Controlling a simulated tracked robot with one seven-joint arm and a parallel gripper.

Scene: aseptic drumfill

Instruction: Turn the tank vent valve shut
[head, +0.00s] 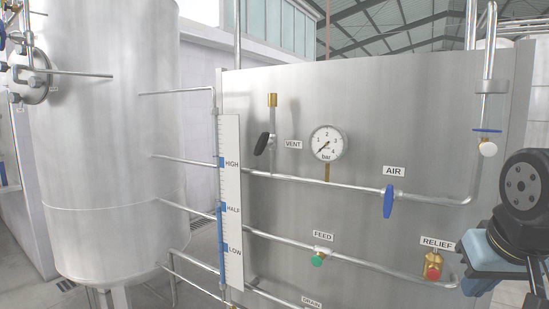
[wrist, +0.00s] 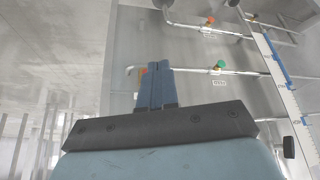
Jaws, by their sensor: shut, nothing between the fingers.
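The tank vent valve (head: 262,143) has a black lever handle, standing nearly upright and slightly tilted. It sits beside a short vertical pipe with a brass top, left of the VENT label (head: 293,145). In the wrist view, which is upside down, a black handle (wrist: 289,147) at the lower right looks like the same one. My gripper (wrist: 158,66) is shut and empty, its two blue-grey fingers together. It is well away from the vent handle. In the head view my arm stands at the right edge, and the fingertips are not visible there.
A round pressure gauge (head: 328,143) is right of the vent. The white level scale (head: 231,200) stands to its left. A blue AIR handle (head: 389,201), green FEED knob (head: 318,260) and red RELIEF valve (head: 433,268) sit on pipes lower down. Pipes cross the tank front.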

